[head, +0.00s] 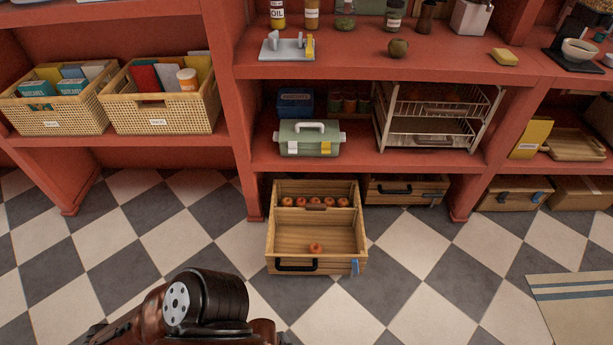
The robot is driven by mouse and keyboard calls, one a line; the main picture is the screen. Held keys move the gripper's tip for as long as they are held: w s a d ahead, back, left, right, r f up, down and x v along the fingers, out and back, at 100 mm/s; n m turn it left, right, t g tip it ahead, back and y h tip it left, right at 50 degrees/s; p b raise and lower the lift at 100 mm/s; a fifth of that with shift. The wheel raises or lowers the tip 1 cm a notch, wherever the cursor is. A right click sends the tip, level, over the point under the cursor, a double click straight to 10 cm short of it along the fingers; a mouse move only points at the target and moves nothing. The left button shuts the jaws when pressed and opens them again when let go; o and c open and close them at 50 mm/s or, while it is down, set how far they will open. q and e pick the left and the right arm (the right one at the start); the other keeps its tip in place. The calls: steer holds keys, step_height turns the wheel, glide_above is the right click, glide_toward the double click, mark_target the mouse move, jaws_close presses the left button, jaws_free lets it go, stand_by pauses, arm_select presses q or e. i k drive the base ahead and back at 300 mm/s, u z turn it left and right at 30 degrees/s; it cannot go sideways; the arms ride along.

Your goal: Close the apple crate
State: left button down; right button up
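The apple crate (318,267) is a wooden drawer-like box, pulled out from under the red shelving onto the checkered floor. It has a black handle and a blue tag on its front. Neither gripper's fingers are in view.
A closed wooden crate (405,190) stands under the shelf to the right, with more crates (514,194) farther right. A striped mat (575,305) lies at the lower right. The floor left of the apple crate is clear. Red shelf uprights (250,190) flank the bay.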

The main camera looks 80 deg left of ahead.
mark_target(286, 250)
steer(key=u, duration=0.85)
steer(key=i, duration=0.85)
steer(key=u, duration=0.8)
